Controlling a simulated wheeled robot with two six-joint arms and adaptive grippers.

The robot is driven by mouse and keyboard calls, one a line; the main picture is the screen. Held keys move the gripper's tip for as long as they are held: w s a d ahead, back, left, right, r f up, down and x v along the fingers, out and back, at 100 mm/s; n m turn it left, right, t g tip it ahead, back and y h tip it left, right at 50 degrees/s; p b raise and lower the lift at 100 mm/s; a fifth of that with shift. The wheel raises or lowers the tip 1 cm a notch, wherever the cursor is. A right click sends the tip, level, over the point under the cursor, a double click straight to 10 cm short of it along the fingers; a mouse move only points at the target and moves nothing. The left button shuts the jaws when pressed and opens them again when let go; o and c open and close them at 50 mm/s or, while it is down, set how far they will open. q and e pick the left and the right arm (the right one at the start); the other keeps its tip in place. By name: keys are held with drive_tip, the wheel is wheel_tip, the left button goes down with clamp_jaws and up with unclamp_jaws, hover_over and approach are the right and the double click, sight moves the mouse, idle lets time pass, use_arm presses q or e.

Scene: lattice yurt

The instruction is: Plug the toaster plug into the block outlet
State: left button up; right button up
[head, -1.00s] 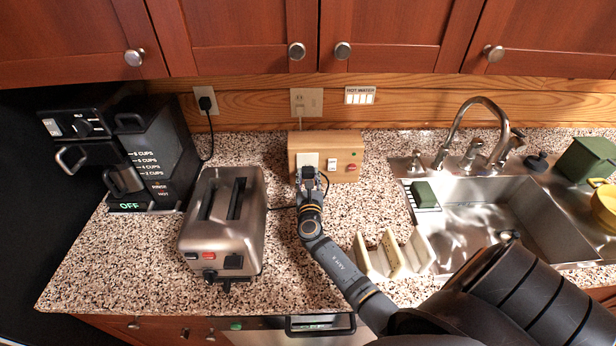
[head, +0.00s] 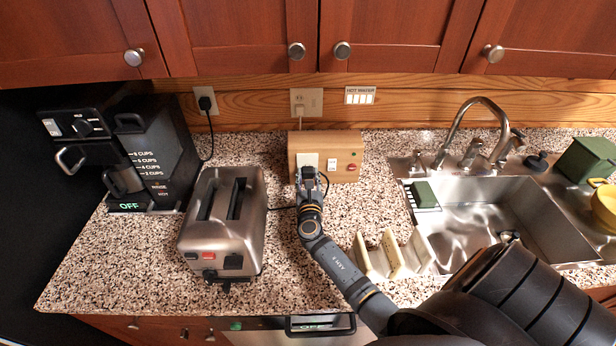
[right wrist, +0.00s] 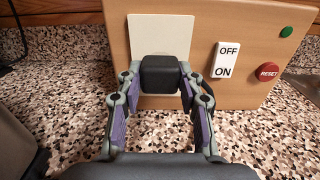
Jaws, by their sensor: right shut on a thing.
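The silver toaster (head: 250,215) stands on the counter left of centre, with a dark cord running right from it. The wooden block outlet (head: 345,147) stands near the back wall; its pale socket plate shows in the right wrist view (right wrist: 158,32). My right gripper (head: 308,174) is at the block's front. It is shut on the black plug (right wrist: 160,72), which lies in front of the plate's lower part. The plug hides the socket holes and its own prongs, so I cannot tell whether it is seated. My left gripper is out of view.
The block also has an off/on switch (right wrist: 224,60), a red reset button (right wrist: 267,72) and a green light (right wrist: 286,31). A cream rack (head: 393,256) stands right of my arm, before the sink (head: 540,215). A coffee maker (head: 160,160) is at left.

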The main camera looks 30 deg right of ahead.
drive_tip(key=shift+w+d, duration=0.25)
drive_tip(key=shift+w, duration=0.15)
idle(0.4)
drive_tip(key=o, duration=1.1)
drive_tip(key=shift+o, duration=0.2)
drive_tip(key=v, duration=1.2)
drive_tip(key=shift+d, duration=0.1)
